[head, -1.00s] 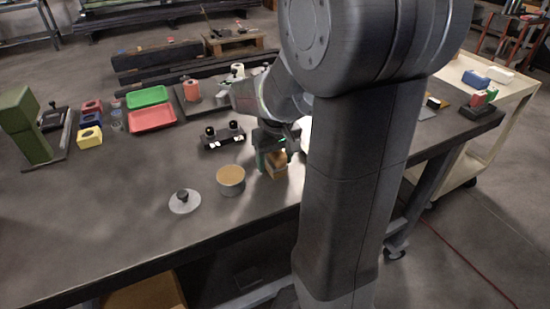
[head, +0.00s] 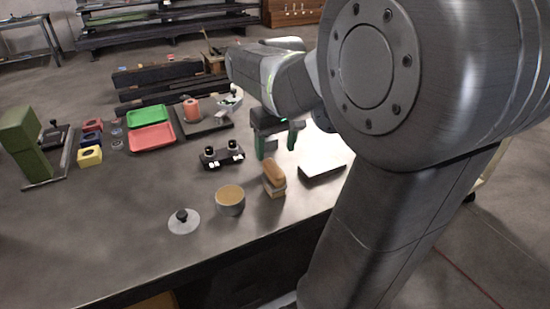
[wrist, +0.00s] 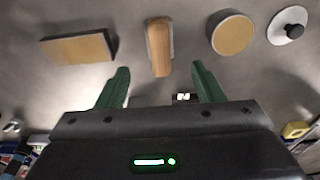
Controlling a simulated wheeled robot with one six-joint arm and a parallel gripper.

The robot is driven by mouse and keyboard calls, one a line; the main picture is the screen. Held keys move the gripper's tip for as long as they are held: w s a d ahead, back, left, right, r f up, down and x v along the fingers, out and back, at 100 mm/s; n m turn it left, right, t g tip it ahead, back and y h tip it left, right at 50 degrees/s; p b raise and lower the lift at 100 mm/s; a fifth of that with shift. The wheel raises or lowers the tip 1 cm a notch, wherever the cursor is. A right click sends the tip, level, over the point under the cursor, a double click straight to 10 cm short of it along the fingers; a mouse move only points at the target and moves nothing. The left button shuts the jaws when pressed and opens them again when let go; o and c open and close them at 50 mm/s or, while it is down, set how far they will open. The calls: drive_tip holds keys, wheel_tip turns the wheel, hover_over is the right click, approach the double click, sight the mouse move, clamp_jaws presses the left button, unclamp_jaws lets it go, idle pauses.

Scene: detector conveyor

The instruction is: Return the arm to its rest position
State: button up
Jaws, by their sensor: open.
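My gripper (head: 279,146) is open, with its two green fingers apart and nothing between them. In the head view it hangs above the table, a little behind a tan-topped block (head: 273,178). In the wrist view this block (wrist: 160,46) lies beyond the fingertips (wrist: 160,78), apart from them. My arm's large grey links fill the right side of the head view and hide part of the table there.
A round tan-topped container (head: 230,200), a knobbed disc (head: 184,220) and a black two-knob fixture (head: 221,156) stand near the gripper. A flat block (head: 322,170) lies to its right. Red (head: 152,137) and green (head: 149,116) trays lie left. The table's front left is clear.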

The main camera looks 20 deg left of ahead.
sight(274, 166)
drive_tip(key=shift+r, duration=0.4)
drive_tip(key=shift+f, duration=0.1)
drive_tip(key=f, duration=0.7)
drive_tip(key=w+a+f+b, duration=0.1)
drive_tip(key=f, duration=0.3)
drive_tip(key=shift+f, duration=0.15)
drive_tip(key=shift+r, duration=1.6)
drive_tip(key=shift+f, duration=0.15)
